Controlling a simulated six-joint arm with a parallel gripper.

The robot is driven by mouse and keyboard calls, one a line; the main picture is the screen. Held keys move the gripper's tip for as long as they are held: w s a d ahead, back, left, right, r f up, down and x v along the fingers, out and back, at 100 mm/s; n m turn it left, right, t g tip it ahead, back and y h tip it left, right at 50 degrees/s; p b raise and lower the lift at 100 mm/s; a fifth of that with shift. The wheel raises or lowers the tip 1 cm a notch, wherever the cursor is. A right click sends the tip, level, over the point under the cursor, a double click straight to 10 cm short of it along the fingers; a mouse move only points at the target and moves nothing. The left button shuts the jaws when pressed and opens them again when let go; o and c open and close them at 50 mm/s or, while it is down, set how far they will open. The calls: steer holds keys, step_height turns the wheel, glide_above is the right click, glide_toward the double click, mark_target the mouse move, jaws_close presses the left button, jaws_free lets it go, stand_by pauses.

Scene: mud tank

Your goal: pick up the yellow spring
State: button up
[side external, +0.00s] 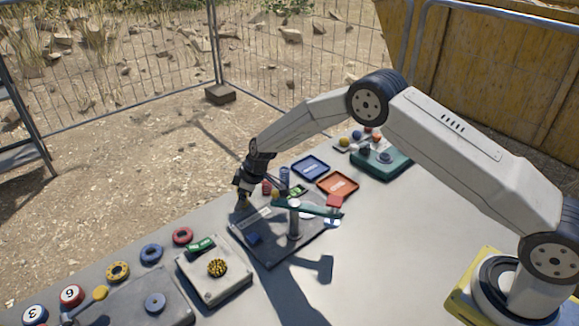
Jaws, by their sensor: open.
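A small dull-yellow thing (243,203), which may be the yellow spring, is at the far edge of the table directly below my gripper. It is too small to make out coils. My gripper (242,190) is open and points down just above it or around it; I cannot tell which. A second small yellow thing (275,194) is just right of the gripper, beside a red piece (266,187).
A dark board (268,252) with a post and a green balance arm (312,208) is close to the gripper's right. Blue (310,167) and orange (338,186) trays lie behind it. A pale box (214,285) is nearer. The table's right front is clear.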

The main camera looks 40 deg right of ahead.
jaws_close()
steer(key=shift+r, duration=0.1)
steer(key=shift+r, duration=4.9)
steer(key=shift+d, duration=0.1)
steer(key=shift+s+d, duration=0.3)
steer(key=shift+d, duration=0.05)
steer(key=s+d+f+n+g+y, duration=0.1)
steer(key=s+d+n, duration=0.3)
steer(key=s+d, duration=0.6)
steer(key=shift+s, duration=1.75)
